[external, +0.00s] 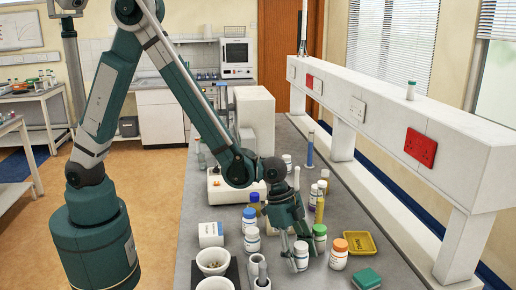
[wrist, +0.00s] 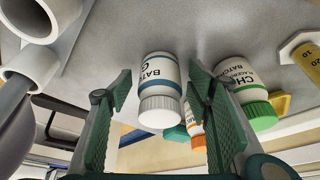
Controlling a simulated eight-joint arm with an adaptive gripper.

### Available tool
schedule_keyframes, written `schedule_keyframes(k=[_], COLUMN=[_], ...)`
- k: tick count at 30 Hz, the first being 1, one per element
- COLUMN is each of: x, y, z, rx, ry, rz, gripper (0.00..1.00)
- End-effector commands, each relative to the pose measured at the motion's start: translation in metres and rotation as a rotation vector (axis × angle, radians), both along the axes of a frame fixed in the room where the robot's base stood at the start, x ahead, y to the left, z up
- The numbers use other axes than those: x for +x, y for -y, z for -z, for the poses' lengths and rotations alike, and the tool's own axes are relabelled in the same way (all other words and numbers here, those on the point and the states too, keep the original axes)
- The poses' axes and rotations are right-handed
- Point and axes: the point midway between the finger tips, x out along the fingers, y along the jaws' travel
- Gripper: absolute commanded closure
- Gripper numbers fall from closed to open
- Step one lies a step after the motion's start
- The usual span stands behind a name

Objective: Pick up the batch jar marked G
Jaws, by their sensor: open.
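The batch jar marked G (wrist: 158,72) is white with a blue band and a white cap, its label reading "BATCH" and "G" in the wrist view. It sits between the two green finger pads of my gripper (wrist: 160,88), with a gap showing on both sides. My gripper is open and holds nothing. In the external view my gripper (external: 294,238) is low over the bench, at a white-capped jar (external: 301,257) that its fingers partly hide; its letter is too small to read there.
A green-capped jar (wrist: 234,80) stands close beside my right finger; it also shows in the external view (external: 320,240). An orange-capped jar (external: 338,255), yellow tray (external: 373,251) and green box (external: 367,279) lie to the right. Blue-capped jars (external: 252,241) and white mortars (external: 213,262) are left.

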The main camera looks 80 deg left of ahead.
Motion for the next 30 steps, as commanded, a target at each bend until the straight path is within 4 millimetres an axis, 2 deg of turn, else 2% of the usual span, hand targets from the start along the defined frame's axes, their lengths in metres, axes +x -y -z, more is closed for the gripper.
schedule_keyframes(k=[19,26,30], x=[0.0004,0.0004,0.0004], y=[0.0008,0.0008,0.0007], z=[0.0018,0.0018,0.0017], rx=[0.000,0.000,0.000], ry=[0.000,0.000,0.000], rz=[0.000,0.000,0.000], gripper=[0.50,0.80,0.81])
